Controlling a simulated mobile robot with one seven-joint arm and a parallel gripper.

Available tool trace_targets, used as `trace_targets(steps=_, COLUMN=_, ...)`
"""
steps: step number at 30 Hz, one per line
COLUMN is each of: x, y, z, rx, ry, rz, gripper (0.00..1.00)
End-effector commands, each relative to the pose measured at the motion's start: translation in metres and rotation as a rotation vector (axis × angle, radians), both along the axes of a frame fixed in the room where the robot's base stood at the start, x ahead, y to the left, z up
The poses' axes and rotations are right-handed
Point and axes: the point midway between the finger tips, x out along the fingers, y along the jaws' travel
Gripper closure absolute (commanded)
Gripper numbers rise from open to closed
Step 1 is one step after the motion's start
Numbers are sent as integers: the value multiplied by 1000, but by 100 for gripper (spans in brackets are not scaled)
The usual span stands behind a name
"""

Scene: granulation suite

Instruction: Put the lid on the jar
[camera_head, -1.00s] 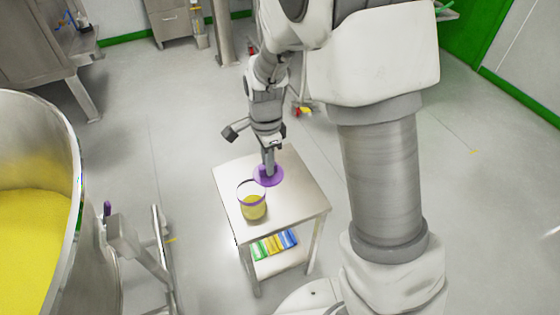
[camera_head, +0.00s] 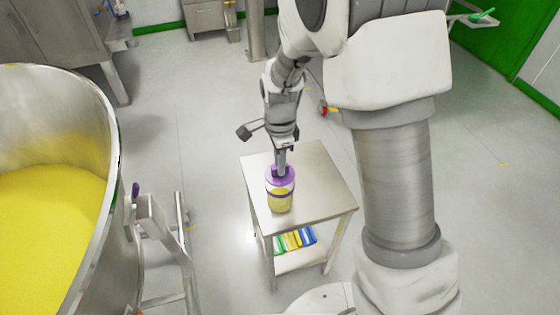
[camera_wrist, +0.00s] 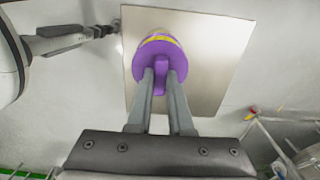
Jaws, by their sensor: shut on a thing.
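The jar (camera_head: 280,202) is clear, holds yellow material, and stands upright on the small steel table. The purple lid (camera_head: 270,173) is over the jar's mouth; whether it is fully seated is too small to tell. My gripper (camera_head: 281,170) points down and is shut on the lid's upright handle. In the wrist view, my gripper (camera_wrist: 161,80) has its two fingers on either side of the purple handle. The lid (camera_wrist: 151,50) there hides most of the jar, leaving a yellow band (camera_wrist: 158,37) at its far edge.
The steel table (camera_head: 325,190) has bare top around the jar, and coloured items (camera_head: 295,239) lie on its lower shelf. A large steel vessel of yellow powder (camera_head: 50,215) stands at left, with a metal frame (camera_head: 185,245) between it and the table.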

Motion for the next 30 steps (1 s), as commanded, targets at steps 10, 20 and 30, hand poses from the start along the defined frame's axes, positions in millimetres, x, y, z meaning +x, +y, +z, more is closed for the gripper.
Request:
trace_targets(steps=10, x=0, y=0, z=-13, rx=0, ry=0, rz=0, gripper=100)
trace_targets(steps=20, x=0, y=0, z=-11, rx=0, ry=0, rz=0, gripper=100)
trace_targets(steps=30, x=0, y=0, z=-13, rx=0, ry=0, rz=-1, gripper=100)
